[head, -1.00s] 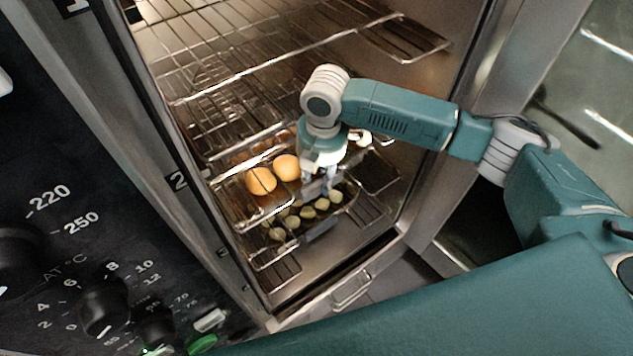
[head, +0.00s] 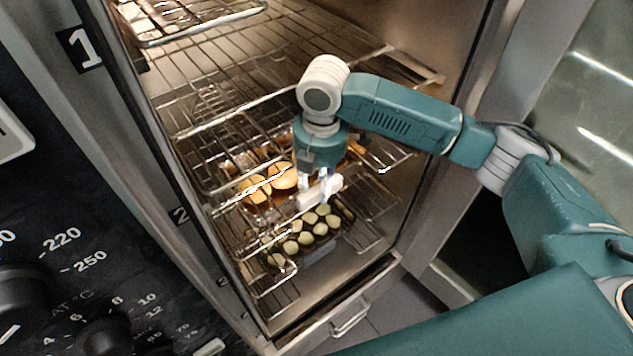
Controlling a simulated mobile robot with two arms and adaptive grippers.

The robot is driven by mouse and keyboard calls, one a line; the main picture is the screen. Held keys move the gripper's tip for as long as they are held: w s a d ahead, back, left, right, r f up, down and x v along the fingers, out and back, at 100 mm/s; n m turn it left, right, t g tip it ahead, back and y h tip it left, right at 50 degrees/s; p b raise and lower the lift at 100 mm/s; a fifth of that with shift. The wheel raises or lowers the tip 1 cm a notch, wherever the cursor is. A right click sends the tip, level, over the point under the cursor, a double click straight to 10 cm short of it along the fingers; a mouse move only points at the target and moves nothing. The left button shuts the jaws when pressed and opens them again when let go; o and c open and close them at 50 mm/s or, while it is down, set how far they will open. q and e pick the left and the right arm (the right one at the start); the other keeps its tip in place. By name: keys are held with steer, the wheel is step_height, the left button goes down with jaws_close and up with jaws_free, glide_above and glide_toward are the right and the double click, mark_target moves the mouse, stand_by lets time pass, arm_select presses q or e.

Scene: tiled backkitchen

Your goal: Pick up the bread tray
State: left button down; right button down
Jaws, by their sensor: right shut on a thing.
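The bread tray shows in the head view as a tray with round golden buns (head: 282,176) inside the open oven. A pale, light-coloured handle or edge piece (head: 322,192) shows at its near side. My right gripper (head: 318,184) points down and is shut on that piece. The gripper and wrist hide the middle of the tray, and rack wires cross in front of its left part. Browned pieces show just right of the wrist. My left gripper is not in view.
A dark tray with several pale round pieces (head: 304,234) lies just below and in front. A wire rack (head: 240,88) spans the oven above the bread. The oven's right wall (head: 440,150) stands close to my right arm. The control panel (head: 60,290) is at left.

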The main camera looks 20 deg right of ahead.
steer(key=shift+s+d+r+p, duration=0.15)
steer(key=shift+s+p, duration=0.2)
steer(key=s+d+p, duration=0.4)
steer(key=s, duration=0.7)
steer(key=s+d+p, duration=0.4)
steer(key=s+p, duration=0.1)
steer(key=s, duration=0.7)
steer(key=s+d+p, duration=0.4)
steer(key=s+p, duration=0.1)
steer(key=s, duration=0.6)
steer(key=shift+s+d, duration=0.2)
